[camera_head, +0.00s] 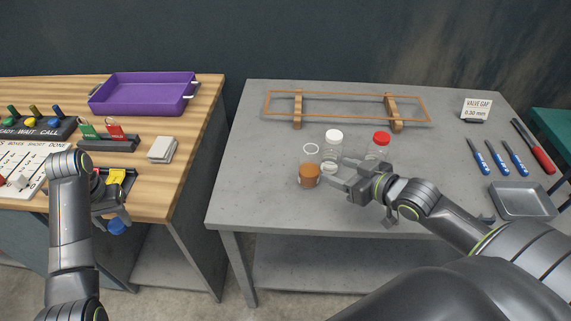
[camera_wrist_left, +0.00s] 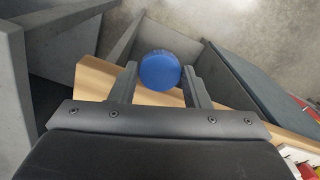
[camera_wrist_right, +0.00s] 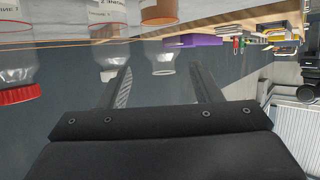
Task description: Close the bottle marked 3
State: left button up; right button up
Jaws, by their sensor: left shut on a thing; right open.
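An uncapped clear bottle (camera_head: 309,173) with orange-brown liquid stands on the grey table. To its right stand a white-capped bottle (camera_head: 333,141) and a red-capped bottle (camera_head: 380,146). I cannot read a number on any of them. My left gripper (camera_head: 116,220) is shut on a blue cap (camera_wrist_left: 160,70), held out at the front edge of the wooden bench. My right gripper (camera_head: 335,173) is open just right of the uncapped bottle. In the right wrist view the bottle's open neck (camera_wrist_right: 163,62) shows between its fingertips; I cannot tell whether they touch it.
A wooden frame rack (camera_head: 348,94) stands behind the bottles. Blue-handled tools (camera_head: 497,157) and a metal tray (camera_head: 521,200) lie at the right. A purple tray (camera_head: 143,92) and label stands are on the wooden bench. A gap separates bench and table.

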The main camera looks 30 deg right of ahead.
aim_at(319, 163)
jog(key=shift+x, duration=3.85)
jog(key=shift+r+p+x, duration=0.2)
jog(key=shift+p+x, duration=0.15)
jog(key=shift+x, duration=2.3)
jog(key=shift+a, duration=0.15)
jog(key=shift+c, duration=0.2)
jog(key=c, duration=0.7)
jog(key=shift+r, duration=0.1)
jog(key=shift+r, duration=4.9)
